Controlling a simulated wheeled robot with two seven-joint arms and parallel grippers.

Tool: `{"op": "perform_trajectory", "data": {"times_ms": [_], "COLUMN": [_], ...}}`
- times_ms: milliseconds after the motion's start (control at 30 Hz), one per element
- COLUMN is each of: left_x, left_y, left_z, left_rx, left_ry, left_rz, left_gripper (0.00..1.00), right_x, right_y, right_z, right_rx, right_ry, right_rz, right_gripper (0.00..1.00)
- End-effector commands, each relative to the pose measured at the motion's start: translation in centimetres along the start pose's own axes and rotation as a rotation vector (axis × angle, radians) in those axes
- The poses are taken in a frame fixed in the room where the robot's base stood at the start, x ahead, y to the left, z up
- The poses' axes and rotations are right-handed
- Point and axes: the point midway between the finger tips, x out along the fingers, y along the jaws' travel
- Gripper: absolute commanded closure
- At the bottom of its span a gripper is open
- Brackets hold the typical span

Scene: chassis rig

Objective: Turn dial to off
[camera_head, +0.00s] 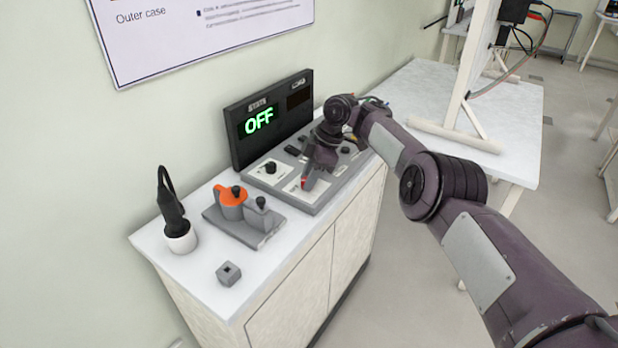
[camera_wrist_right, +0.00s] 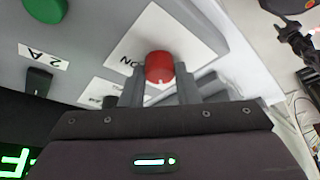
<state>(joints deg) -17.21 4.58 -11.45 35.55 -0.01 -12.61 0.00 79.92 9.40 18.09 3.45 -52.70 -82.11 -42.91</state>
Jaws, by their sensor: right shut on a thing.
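The red dial (camera_wrist_right: 159,66) sits on a white label plate marked ON on the grey panel. It also shows as a small red spot in the head view (camera_head: 306,183), mostly covered by my gripper. My right gripper (camera_head: 311,175) reaches down onto the panel, with one finger on each side of the dial, shut on it. The display (camera_head: 259,121) behind the panel reads OFF in green under the word STATE. My left gripper is not in view.
A green knob (camera_wrist_right: 45,8) and a dark switch (camera_wrist_right: 37,82) are on the same panel. On the counter (camera_head: 205,268) are a grey fixture with an orange part (camera_head: 230,197), a white cup with a black tool (camera_head: 180,238) and a small grey block (camera_head: 228,273). A white table (camera_head: 505,120) stands to the right.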

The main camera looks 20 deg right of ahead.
Motion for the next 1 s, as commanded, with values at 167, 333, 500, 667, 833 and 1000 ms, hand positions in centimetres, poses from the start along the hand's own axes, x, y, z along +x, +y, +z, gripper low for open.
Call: {"op": "perform_trajectory", "data": {"times_ms": [167,333,500,667,833,1000], "left_x": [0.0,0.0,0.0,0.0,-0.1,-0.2], "left_y": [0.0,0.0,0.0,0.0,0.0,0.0], "left_z": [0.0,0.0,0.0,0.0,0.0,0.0], "left_rx": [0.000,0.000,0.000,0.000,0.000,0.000], "left_ry": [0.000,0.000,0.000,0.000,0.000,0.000], "left_rz": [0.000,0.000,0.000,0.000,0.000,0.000], "left_gripper": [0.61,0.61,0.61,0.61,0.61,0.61], "right_x": [0.0,0.0,0.0,-0.7,-3.4,-6.1], "right_y": [0.0,0.0,0.0,0.1,0.1,0.1], "right_z": [0.1,0.1,0.1,0.0,0.1,0.0], "right_rx": [0.002,0.002,0.002,0.002,0.003,0.002], "right_ry": [-0.002,-0.002,-0.001,-0.001,0.000,0.000], "right_rz": [0.000,0.000,0.000,0.002,0.004,0.002], "right_gripper": [0.68,0.50,0.50,0.50,0.50,0.50]}}
